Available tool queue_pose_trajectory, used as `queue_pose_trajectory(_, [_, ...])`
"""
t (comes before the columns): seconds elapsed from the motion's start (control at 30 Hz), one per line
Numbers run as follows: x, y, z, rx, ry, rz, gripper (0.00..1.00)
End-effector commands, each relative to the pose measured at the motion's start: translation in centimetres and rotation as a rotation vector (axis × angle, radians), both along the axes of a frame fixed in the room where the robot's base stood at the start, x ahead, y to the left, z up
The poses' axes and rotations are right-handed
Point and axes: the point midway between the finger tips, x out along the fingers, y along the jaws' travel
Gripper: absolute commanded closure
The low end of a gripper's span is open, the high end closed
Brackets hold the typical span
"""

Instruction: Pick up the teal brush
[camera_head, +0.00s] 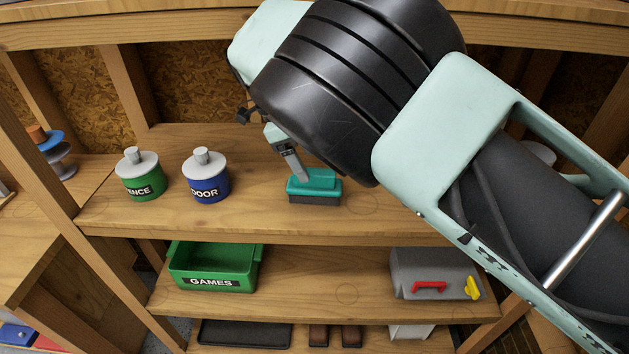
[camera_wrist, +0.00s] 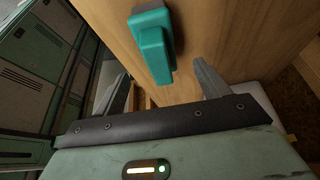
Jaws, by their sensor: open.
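The teal brush (camera_head: 318,182) sits on the upper wooden shelf (camera_head: 262,222), bristles down, with a dark base under its teal body. In the head view my gripper (camera_head: 297,170) reaches down just behind and left of the brush; one finger shows and my wrist hides the other. In the wrist view the teal brush (camera_wrist: 154,42) lies ahead, between the lines of the two spread fingers of my gripper (camera_wrist: 160,82). My gripper is open and nothing is held. Whether a finger touches the brush I cannot tell.
A blue canister (camera_head: 208,184) and a green canister (camera_head: 142,180) stand left of the brush on the same shelf. Below are a green bin (camera_head: 215,268) labelled GAMES and a grey case (camera_head: 433,274). Bare shelf lies between the blue canister and the brush.

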Motion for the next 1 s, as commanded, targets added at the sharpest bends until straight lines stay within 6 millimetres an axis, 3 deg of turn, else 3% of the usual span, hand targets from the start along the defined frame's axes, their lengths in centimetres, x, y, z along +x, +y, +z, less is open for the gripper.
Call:
queue_pose_trajectory(0.43, [-0.4, -2.2, -5.0, -0.001, 0.002, -0.002, 0.25])
queue_pose_trajectory(0.73, [-0.4, -2.4, -5.8, 0.002, 0.0, 0.001, 0.25])
queue_pose_trajectory(0.77, [-0.4, -2.4, -5.8, 0.002, 0.0, 0.001, 0.28])
queue_pose_trajectory(0.93, [-0.4, -2.4, -5.8, 0.002, 0.0, 0.0, 0.76])
queue_pose_trajectory(1.0, [-0.4, -2.4, -5.7, 0.002, 0.0, 0.0, 0.76])
